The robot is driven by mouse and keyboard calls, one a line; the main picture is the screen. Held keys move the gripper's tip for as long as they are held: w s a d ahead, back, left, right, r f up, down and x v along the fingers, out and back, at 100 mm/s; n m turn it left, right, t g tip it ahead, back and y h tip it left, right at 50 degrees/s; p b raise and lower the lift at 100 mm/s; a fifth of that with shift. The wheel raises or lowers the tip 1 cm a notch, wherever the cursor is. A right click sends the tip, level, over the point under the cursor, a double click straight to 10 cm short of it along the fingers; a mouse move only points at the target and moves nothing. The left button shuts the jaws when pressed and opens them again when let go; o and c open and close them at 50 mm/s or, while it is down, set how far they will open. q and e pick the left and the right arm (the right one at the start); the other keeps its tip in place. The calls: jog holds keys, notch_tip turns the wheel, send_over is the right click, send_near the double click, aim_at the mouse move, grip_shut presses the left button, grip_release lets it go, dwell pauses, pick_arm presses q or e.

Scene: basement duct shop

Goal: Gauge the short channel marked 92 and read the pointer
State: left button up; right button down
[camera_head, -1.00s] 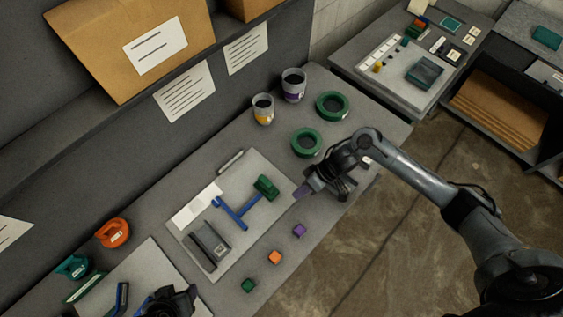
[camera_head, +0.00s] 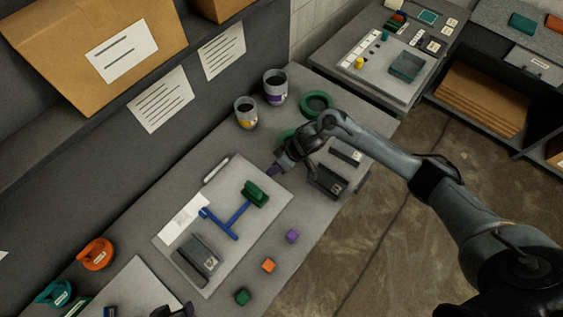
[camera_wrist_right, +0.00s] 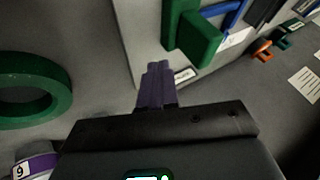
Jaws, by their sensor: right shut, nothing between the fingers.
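My right gripper (camera_head: 274,170) is over the workbench by the right corner of the pale board, its purple fingers shut and empty; they also show in the right wrist view (camera_wrist_right: 158,85). On the board lies a blue T-shaped tool (camera_head: 227,222) with a green block (camera_head: 256,194) at one end, probably the gauge. A dark grey channel (camera_head: 196,260) with a white label lies at the board's lower left. Two more dark channels, a nearer one (camera_head: 327,182) and a farther one (camera_head: 346,154), lie right of my right gripper. Their numbers are too small to read. My left gripper (camera_head: 175,311) is partly cut off at the bottom edge.
Two cups and green rings (camera_head: 317,103) stand behind my right gripper.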

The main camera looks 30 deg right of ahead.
aim_at(254, 192)
jog(key=a, duration=0.1)
jog(key=a+f, duration=0.1)
jog(key=a, duration=0.1)
jog(key=shift+s+a+f+p, duration=0.1)
jog(key=shift+s+f+p, duration=0.1)
jog(key=shift+p, duration=0.2)
jog(key=shift+s+a, duration=0.2)
jog(key=shift+a, duration=0.4)
jog(key=shift+s+a, duration=0.1)
jog(key=shift+a, duration=0.15)
